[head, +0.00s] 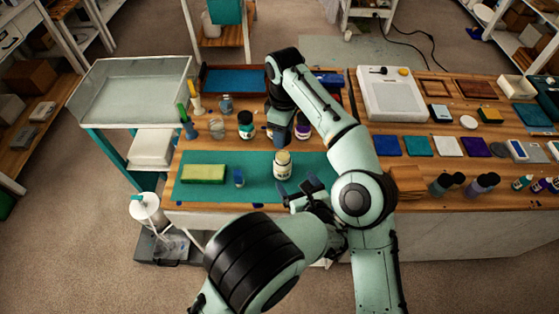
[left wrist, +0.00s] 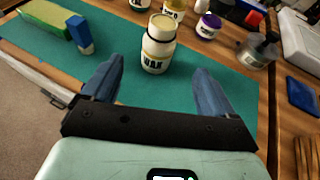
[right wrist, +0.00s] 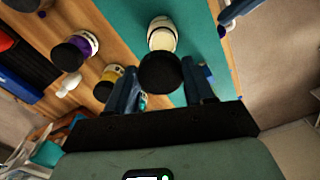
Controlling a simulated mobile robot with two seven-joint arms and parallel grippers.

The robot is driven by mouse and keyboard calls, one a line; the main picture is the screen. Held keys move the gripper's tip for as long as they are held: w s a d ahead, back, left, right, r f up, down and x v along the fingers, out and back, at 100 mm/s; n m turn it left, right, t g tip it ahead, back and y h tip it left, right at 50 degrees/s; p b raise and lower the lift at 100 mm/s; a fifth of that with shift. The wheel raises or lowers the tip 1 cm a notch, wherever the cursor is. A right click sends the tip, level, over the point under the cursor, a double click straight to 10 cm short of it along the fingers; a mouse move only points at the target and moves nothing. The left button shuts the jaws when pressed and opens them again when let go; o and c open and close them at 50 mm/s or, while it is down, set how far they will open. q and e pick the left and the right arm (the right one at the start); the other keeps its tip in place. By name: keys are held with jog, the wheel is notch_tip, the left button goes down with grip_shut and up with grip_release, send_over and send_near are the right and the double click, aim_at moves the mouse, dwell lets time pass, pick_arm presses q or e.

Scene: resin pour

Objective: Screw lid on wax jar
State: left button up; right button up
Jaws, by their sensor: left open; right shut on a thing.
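The wax jar (head: 283,167) is cream with a pale label and stands upright on the teal mat (head: 260,190). Its pale top is uncovered in the left wrist view (left wrist: 158,45). My left gripper (head: 300,187) is open and empty; its blue fingers (left wrist: 157,85) point toward the jar, which stands just beyond the tips. My right gripper (right wrist: 161,80) is shut on a round black lid (right wrist: 160,72). The lid is apart from the jar, which shows beyond it in the right wrist view (right wrist: 162,36). In the head view the lid is hidden or too small to tell.
A white scale-like device (head: 390,95) sits at the back right.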

jog(key=shift+s+d+r, duration=0.15)
jog(key=shift+s+d, duration=0.05)
jog(key=shift+s, duration=0.3)
pick_arm(q)
jog(key=shift+f, duration=0.15)
pick_arm(e)
jog(key=shift+w+a, duration=0.1)
jog(key=shift+w, duration=0.1)
pick_arm(q)
jog(key=x, duration=1.1)
jog(key=shift+w+a, duration=0.1)
jog(key=c, duration=1.5)
pick_arm(e)
send_over(284, 157)
jog(key=shift+f, duration=2.6)
jog(key=shift+f, duration=0.9)
